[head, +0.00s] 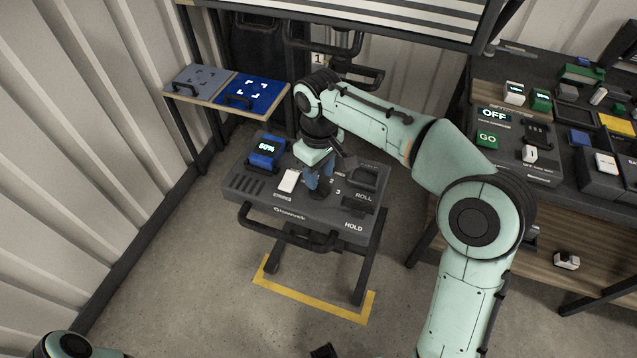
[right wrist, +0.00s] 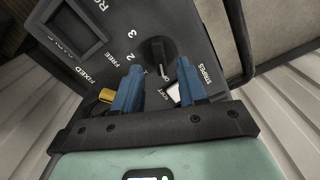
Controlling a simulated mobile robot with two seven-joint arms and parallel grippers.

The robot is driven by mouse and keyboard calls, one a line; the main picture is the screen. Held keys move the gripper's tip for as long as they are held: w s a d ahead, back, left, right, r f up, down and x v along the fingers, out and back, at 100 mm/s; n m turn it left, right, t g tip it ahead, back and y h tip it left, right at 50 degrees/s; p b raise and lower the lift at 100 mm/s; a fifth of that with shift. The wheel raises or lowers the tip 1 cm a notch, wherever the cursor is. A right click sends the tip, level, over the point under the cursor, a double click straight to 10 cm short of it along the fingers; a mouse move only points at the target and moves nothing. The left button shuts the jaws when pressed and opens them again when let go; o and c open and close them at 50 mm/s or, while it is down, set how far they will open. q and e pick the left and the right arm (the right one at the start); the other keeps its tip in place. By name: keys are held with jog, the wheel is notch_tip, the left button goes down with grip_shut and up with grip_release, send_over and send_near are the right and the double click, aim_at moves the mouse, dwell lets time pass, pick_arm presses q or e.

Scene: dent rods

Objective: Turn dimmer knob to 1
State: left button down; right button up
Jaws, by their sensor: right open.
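The dimmer knob (right wrist: 160,56) is black with a light pointer line, on the dark console (right wrist: 205,40); the right wrist view shows it ahead of and between my right fingers. Digits 2 and 3 are printed beside it. Its pointer reading is not clear to me. In the head view my right gripper (head: 318,184) reaches down over the console (head: 262,207) and hides the knob. The same gripper (right wrist: 157,76) is open, its blue fingers apart on either side of the knob; I cannot tell whether they touch it. My left gripper is not clearly visible.
A blue display (head: 266,150) reading 50% and a white switch (head: 288,181) sit left of my gripper. A bar handle (head: 287,230) runs along the console's front. A shelf with a grey and a blue pad (head: 250,91) stands behind. A bench with control boxes (head: 515,145) is at right.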

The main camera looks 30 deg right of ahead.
aim_at(319, 185)
jog(key=shift+f, duration=1.75)
grip_shut()
jog(key=shift+m, duration=0.3)
jog(key=m, duration=0.3)
jog(key=shift+r+m+p, duration=0.1)
jog(key=shift+m+p, duration=0.2)
jog(key=shift+p, duration=0.05)
jog(key=shift+m+p, duration=0.4)
jog(key=shift+m, duration=1.8)
